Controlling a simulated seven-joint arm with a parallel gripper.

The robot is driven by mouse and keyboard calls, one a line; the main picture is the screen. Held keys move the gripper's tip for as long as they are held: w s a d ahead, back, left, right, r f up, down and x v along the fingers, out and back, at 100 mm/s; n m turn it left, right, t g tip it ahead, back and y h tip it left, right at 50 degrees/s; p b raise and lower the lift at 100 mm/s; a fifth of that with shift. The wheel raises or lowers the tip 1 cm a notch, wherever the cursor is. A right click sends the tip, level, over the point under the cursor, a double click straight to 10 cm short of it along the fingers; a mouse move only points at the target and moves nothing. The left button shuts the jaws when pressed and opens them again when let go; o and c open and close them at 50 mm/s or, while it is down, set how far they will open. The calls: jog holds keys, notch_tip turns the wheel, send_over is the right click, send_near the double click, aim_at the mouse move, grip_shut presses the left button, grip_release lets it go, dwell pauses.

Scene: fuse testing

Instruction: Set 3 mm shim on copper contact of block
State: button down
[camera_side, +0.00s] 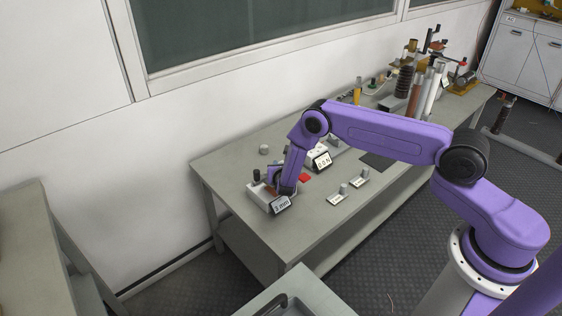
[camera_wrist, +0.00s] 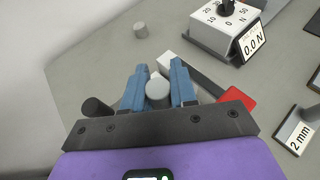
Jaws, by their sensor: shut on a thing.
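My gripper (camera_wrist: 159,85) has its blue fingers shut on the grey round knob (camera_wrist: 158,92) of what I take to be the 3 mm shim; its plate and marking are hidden. In the side view my gripper (camera_side: 275,188) is low over the pale block (camera_side: 257,194) at the table's left end. A black post (camera_side: 256,175) stands on the block and also shows in the wrist view (camera_wrist: 97,107), left of the fingers. A tilted display (camera_side: 280,204) is at the block's front. The copper contact is hidden, so I cannot tell whether the shim touches it.
A gauge (camera_wrist: 222,22) with a dial and a 0.0 N display (camera_wrist: 251,39) stands behind. A 2 mm shim (camera_wrist: 298,132) and another shim (camera_side: 360,178) lie farther right. A small grey cylinder (camera_wrist: 140,30) stands alone.

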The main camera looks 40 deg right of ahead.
jog(key=shift+f, duration=1.95)
jog(key=c, duration=0.8)
grip_release()
jog(key=shift+d, duration=0.1)
